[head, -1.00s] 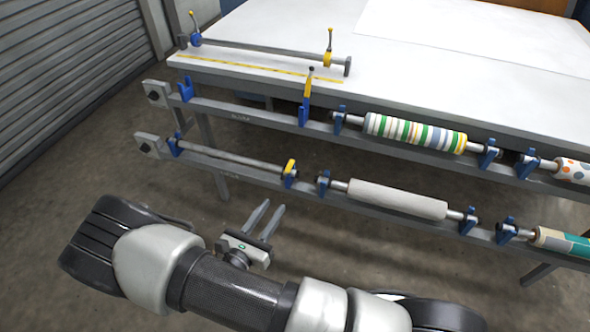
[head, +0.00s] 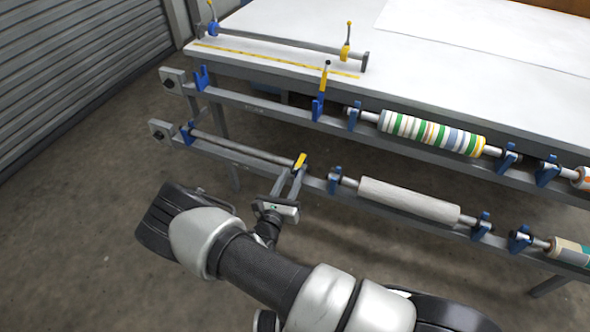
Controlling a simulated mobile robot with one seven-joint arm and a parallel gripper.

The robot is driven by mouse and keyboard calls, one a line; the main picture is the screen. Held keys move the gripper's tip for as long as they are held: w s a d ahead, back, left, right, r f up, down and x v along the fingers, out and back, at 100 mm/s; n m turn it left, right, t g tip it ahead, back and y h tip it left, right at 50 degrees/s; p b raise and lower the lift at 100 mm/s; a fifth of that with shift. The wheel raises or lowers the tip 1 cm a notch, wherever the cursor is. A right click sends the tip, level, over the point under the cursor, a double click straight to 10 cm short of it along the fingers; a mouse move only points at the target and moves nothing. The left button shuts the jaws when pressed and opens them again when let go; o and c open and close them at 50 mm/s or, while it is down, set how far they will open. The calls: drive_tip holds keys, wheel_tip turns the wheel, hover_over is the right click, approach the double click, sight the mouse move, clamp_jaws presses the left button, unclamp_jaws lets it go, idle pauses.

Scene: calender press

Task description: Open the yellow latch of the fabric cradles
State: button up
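A yellow latch (head: 300,161) lies low over the blue cradle at the right end of the bare rod (head: 243,148) on the lower rail. A second yellow latch (head: 325,78) with a dark knob stands upright on the upper rail, above an empty blue cradle (head: 318,110). My gripper (head: 291,174) is open, its two fingers apart and pointing up at the lower yellow latch. The fingertips overlap the area just below this latch in the picture. I cannot tell whether they touch it. The lower blue cradle is partly hidden by the fingers.
A striped fabric roll (head: 432,133) lies on the upper rail and a plain pale roll (head: 409,199) on the lower rail, right of my gripper. The white table (head: 420,70) stands behind, with a rod with yellow-knobbed levers (head: 280,42) at its edge. Floor (head: 90,190) is clear at left.

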sight(295, 168)
drive_tip(key=shift+x, duration=1.7)
clamp_jaws()
